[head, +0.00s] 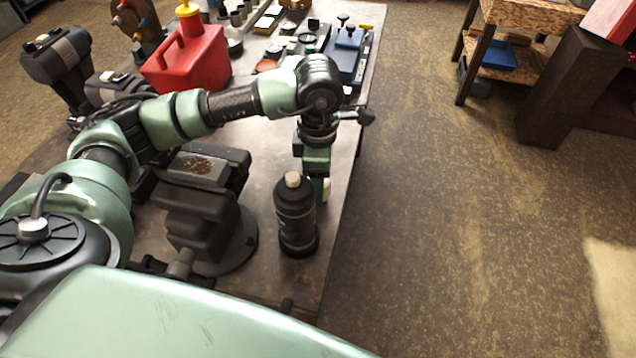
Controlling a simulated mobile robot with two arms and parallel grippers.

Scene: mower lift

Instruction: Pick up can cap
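A dark spray can (296,222) stands upright near the right edge of the workbench, just right of the vise. A small pale piece (292,180) sits on its black top; I cannot tell whether this is the cap or the nozzle. My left gripper (320,188) points down just behind and to the right of the can's top. The can partly hides its fingers, so I cannot see whether they are open or touch anything. My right gripper is not in view.
A dark vise (205,205) stands left of the can on the workbench (345,165). A red fuel can (190,62) and several small parts and tools are farther back. A wooden shelf (530,14) stands at the upper right. The floor right of the bench is clear.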

